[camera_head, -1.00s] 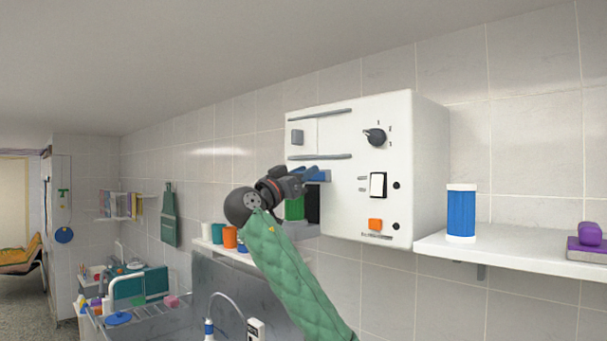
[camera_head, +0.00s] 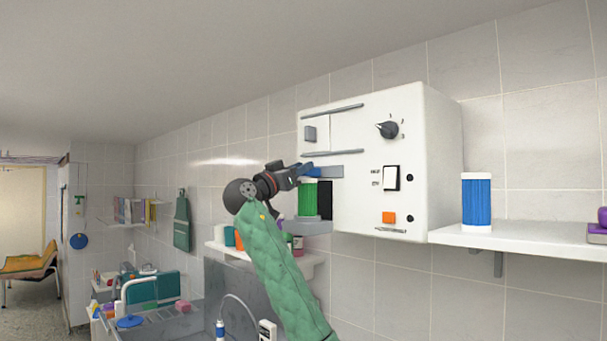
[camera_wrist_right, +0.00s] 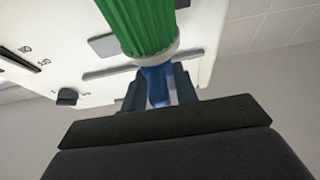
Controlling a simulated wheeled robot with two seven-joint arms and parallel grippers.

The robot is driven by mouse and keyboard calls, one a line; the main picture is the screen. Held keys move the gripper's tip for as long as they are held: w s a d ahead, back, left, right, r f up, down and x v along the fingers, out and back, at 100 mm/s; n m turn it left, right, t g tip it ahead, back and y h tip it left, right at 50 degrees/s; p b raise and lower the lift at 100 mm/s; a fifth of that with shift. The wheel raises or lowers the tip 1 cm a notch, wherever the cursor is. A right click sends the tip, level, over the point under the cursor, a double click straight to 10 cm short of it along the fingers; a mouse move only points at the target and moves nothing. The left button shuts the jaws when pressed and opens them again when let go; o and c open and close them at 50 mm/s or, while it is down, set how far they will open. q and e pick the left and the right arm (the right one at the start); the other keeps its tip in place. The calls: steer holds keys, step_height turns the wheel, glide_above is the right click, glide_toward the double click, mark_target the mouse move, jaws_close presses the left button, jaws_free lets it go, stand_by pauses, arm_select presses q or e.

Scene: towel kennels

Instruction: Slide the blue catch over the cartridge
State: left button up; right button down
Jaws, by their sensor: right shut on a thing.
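The white wall unit (camera_head: 360,150) holds an upright green cartridge (camera_head: 307,198) in a bay at its lower left, on a grey ledge (camera_head: 306,227). The blue catch (camera_head: 313,171) sits at the cartridge's top, at the left end of a short grey rail (camera_head: 331,171). My right gripper (camera_head: 301,172) is shut on the catch. In the right wrist view, the gripper's fingers (camera_wrist_right: 160,88) flank the blue catch (camera_wrist_right: 157,86), which lies against the pale end cap of the green cartridge (camera_wrist_right: 141,24). My left gripper is out of view.
A blue ribbed cartridge (camera_head: 477,200) stands on the white shelf (camera_head: 510,240) to the right, with a purple thing (camera_head: 601,225) at its far end. The unit carries a black knob (camera_head: 387,129), a rocker switch (camera_head: 391,178) and an orange button (camera_head: 389,217).

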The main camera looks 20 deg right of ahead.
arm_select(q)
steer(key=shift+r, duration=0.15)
arm_select(e)
steer(key=shift+r, duration=0.15)
steer(key=c, duration=1.4)
jaws_free()
steer(key=shift+c, duration=0.2)
steer(key=shift+o, duration=0.4)
steer(key=shift+w+f, duration=0.2)
steer(key=shift+w, duration=0.1)
steer(key=shift+s, duration=0.15)
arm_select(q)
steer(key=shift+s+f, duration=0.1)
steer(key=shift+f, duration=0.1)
arm_select(e)
steer(key=shift+a, duration=0.1)
